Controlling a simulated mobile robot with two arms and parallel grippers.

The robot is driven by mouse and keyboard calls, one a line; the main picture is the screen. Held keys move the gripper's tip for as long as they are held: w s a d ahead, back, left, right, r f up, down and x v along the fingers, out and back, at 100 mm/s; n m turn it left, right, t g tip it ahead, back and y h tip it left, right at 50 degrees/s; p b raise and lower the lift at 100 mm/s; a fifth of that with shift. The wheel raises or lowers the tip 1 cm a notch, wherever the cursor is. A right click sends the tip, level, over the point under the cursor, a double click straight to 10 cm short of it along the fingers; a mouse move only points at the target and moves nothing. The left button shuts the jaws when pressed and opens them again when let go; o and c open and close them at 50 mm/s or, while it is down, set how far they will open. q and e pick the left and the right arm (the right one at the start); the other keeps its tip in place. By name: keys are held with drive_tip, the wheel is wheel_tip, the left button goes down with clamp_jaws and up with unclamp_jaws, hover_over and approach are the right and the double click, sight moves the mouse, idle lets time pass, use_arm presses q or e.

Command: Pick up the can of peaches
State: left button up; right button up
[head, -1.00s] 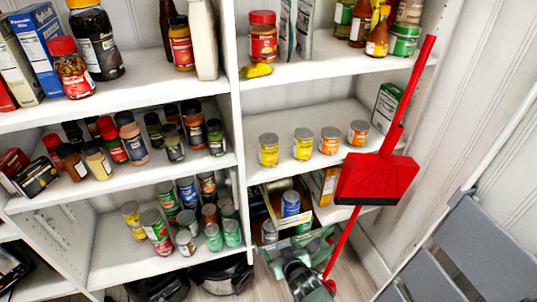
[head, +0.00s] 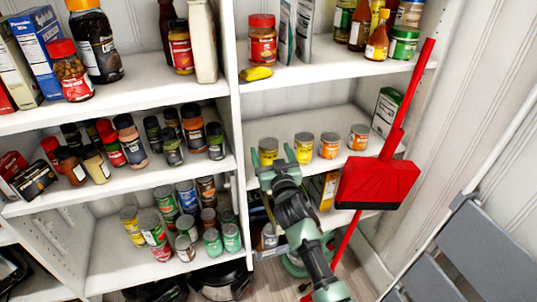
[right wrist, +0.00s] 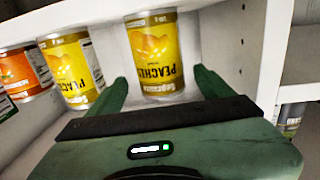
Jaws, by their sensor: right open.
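The can of peaches (head: 268,146) is the leftmost can in the row on the middle right shelf. It has a yellow label reading PEACHES, seen upside down in the right wrist view (right wrist: 153,55). My right gripper (head: 275,160) is open in front of this can, and its arm comes up from below. In the right wrist view the gripper's two green fingers (right wrist: 160,82) stand apart, one to each side of the can's image. I cannot tell whether the fingertips reach past its front. My left gripper is not in view.
A similar yellow can (head: 304,147) stands just right of it, then an orange-labelled can (head: 329,145) and another can (head: 358,137). A shelf divider (head: 235,130) is close on the left. A red dustpan (head: 376,182) hangs in front of the shelf's right end.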

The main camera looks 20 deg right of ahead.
sight(268, 145)
drive_tip(key=shift+w, duration=1.6)
drive_tip(key=c, duration=1.6)
drive_tip(key=shift+r, duration=0.15)
clamp_jaws()
